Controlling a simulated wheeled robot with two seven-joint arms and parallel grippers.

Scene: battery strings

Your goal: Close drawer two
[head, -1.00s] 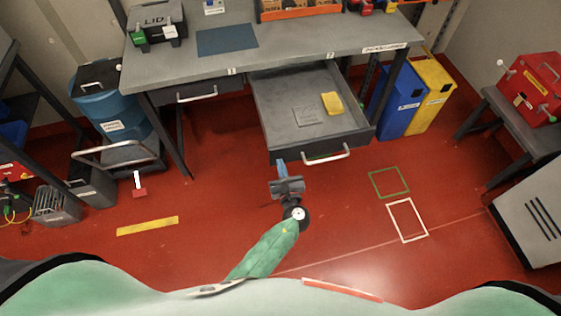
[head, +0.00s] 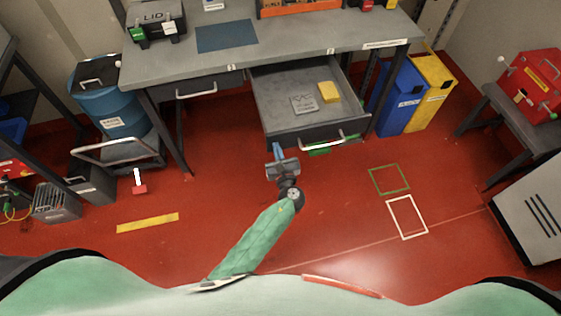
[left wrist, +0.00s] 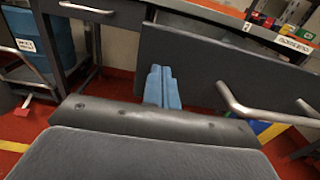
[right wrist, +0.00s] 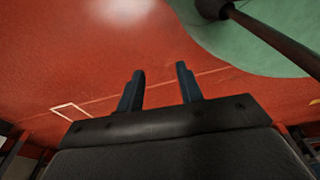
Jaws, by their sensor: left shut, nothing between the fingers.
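Drawer two (head: 278,110), the right one under the bench, stands partly pulled out. A yellow block (head: 328,92) and a flat grey piece (head: 303,104) lie in it. Its silver bar handle (head: 323,141) is on the front; the handle also shows in the left wrist view (left wrist: 262,114). My left gripper (head: 276,147) is shut and empty, its blue fingertips at the left part of the drawer front (left wrist: 215,75), left of the handle. They look to be touching it, though exact contact is hard to see. My right gripper (right wrist: 157,80) is open and empty, above red floor.
The grey bench (head: 290,50) has a shut drawer (head: 196,90) on the left. Blue (head: 402,100) and yellow (head: 433,90) bins stand right of drawer two. A blue barrel (head: 110,110) and a cart stand left. The floor before the drawer is clear.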

